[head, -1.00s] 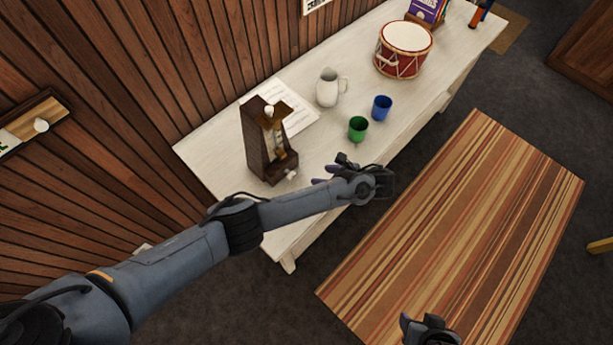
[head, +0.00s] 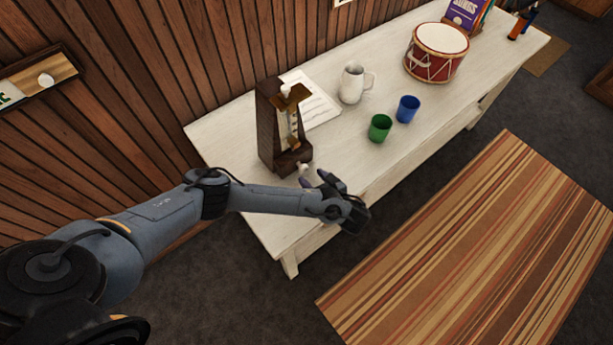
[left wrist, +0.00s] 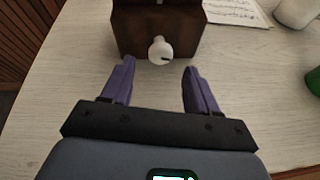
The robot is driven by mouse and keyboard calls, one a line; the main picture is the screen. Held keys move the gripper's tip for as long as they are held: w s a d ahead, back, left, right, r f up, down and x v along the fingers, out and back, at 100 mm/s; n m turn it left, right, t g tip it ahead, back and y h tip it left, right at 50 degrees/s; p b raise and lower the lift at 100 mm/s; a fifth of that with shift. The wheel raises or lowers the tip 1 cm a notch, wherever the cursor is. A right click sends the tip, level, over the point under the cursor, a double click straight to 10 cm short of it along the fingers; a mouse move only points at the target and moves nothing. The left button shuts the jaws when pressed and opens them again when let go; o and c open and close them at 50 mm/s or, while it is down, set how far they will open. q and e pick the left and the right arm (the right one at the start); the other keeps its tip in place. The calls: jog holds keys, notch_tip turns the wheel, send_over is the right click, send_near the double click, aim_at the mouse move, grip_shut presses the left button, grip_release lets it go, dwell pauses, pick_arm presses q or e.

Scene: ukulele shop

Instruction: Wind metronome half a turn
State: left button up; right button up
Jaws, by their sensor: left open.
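The metronome (head: 277,135) is a dark brown wooden case standing upright on the white table, near its left end. Its white winding key (head: 303,168) sticks out low on the side facing my left gripper. In the left wrist view the key (left wrist: 160,51) shows as a round white knob on the metronome's case (left wrist: 157,25). My left gripper (head: 314,178) is open, with purple fingers pointing at the key. In the wrist view the gripper (left wrist: 158,65) has its fingertips apart on either side of the key, just short of it, with nothing between them. My right gripper is not visible.
Sheet music (head: 318,101) lies behind the metronome. A white pitcher (head: 352,85), a green cup (head: 380,128), a blue cup (head: 407,109) and a red drum (head: 436,53) stand farther right on the table (head: 349,145). A striped rug (head: 480,240) lies on the floor.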

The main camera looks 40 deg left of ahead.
aim_at(304, 170)
pick_arm(q)
jog(key=shift+f+b+x, duration=0.25)
jog(key=shift+b+x, duration=0.55)
jog(key=shift+x, duration=0.3)
jog(key=shift+w+a+r, duration=0.1)
jog(key=shift+a+r, duration=0.05)
jog(key=shift+a, duration=0.15)
jog(key=shift+x, duration=0.95)
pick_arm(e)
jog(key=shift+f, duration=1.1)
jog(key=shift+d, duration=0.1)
pick_arm(q)
jog(key=c, duration=1)
jog(key=shift+p, duration=0.3)
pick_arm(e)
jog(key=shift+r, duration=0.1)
